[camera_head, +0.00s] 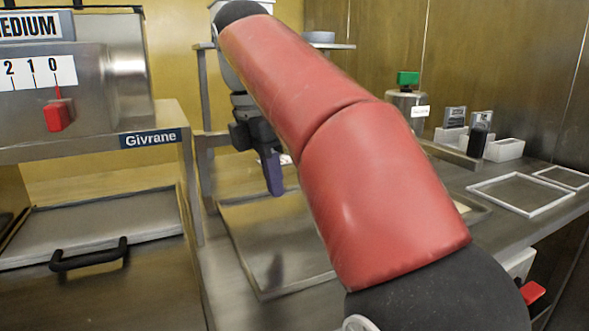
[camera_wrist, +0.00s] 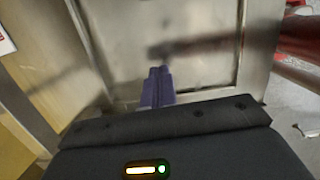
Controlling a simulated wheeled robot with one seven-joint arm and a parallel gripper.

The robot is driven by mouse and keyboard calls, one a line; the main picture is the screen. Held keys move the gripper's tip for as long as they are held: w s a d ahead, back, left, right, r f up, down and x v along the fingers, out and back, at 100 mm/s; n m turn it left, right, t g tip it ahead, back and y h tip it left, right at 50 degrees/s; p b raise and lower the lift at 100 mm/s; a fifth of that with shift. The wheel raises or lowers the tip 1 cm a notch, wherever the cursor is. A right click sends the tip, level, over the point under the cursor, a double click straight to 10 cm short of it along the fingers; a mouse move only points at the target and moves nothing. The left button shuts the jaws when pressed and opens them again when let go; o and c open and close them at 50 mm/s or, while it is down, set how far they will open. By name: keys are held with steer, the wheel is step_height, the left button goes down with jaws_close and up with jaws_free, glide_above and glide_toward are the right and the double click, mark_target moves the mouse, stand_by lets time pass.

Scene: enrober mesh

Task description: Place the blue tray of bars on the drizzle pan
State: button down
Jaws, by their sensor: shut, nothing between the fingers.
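My gripper (camera_head: 274,188) hangs fingers-down left of my red arm, with its purple fingers together and empty. In the wrist view the closed fingers (camera_wrist: 158,75) point toward a flat metal surface with a raised rim. A shallow rectangular metal pan (camera_head: 252,240) lies on the steel table beneath my gripper and looks like the drizzle pan, though no label shows. My gripper is above it, apart from it. The pan also shows in the wrist view (camera_wrist: 205,65) and no bars are seen on its visible part. I see no blue tray of bars in either view; my arm hides part of the table.
White frames (camera_head: 521,194), small boxes (camera_head: 503,150) and a green-topped canister (camera_head: 406,103) stand at right.

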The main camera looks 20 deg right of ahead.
steer(key=d, duration=1)
steer(key=shift+w+d, duration=0.2)
steer(key=shift+w, duration=0.1)
steer(key=shift+d+f, duration=0.1)
steer(key=shift+d, duration=0.25)
steer(key=shift+a+f, duration=0.15)
steer(key=shift+f, duration=0.6)
